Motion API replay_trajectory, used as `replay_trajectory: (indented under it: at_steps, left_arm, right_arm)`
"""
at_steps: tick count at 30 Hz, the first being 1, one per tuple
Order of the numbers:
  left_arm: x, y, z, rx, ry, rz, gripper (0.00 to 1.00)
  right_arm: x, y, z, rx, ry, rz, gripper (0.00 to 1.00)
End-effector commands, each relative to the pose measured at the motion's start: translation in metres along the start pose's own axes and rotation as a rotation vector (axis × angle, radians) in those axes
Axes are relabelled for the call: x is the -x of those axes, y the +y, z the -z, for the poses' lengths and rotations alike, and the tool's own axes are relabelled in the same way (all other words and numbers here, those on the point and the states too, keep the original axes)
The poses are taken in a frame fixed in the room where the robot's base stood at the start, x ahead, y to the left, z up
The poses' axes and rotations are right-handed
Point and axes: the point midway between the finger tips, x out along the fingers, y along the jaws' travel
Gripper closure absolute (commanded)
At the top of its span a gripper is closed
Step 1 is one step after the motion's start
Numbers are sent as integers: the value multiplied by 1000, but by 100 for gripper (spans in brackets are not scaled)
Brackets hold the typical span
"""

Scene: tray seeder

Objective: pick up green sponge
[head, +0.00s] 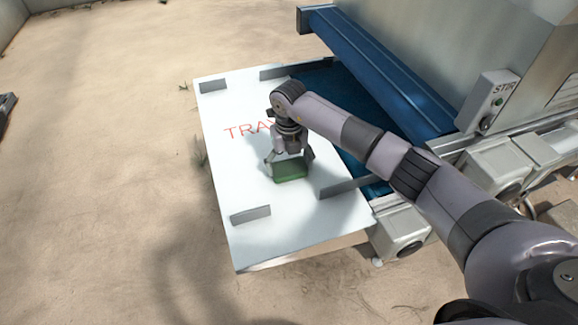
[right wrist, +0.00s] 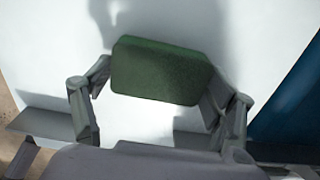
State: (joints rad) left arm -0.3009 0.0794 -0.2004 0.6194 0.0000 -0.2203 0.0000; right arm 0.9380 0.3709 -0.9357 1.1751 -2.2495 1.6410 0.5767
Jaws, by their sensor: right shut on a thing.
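The green sponge (head: 291,171) is a small rectangular block at the white tray table, below my right gripper (head: 290,160). In the right wrist view the sponge (right wrist: 160,72) sits between the two fingers of my right gripper (right wrist: 158,82), which is shut on its two ends. I cannot tell whether the sponge touches the table or is slightly above it. My right arm reaches in from the lower right. My left gripper is not in view.
The white table (head: 250,190) has red lettering, partly hidden by my arm, and several short grey upright guides (head: 250,214). Sandy ground lies left.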

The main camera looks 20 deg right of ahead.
Motion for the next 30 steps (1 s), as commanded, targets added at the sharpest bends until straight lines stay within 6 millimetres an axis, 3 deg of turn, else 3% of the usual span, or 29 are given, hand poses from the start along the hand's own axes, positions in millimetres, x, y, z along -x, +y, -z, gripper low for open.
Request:
replay_trajectory:
  at_steps: [8,21,30]
  left_arm:
    - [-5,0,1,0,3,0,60]
    - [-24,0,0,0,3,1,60]
    - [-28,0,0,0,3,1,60]
  right_arm:
    - [31,0,-1,1,-6,0,31]
    - [152,0,-1,-1,-6,1,31]
    - [194,0,0,0,-2,0,31]
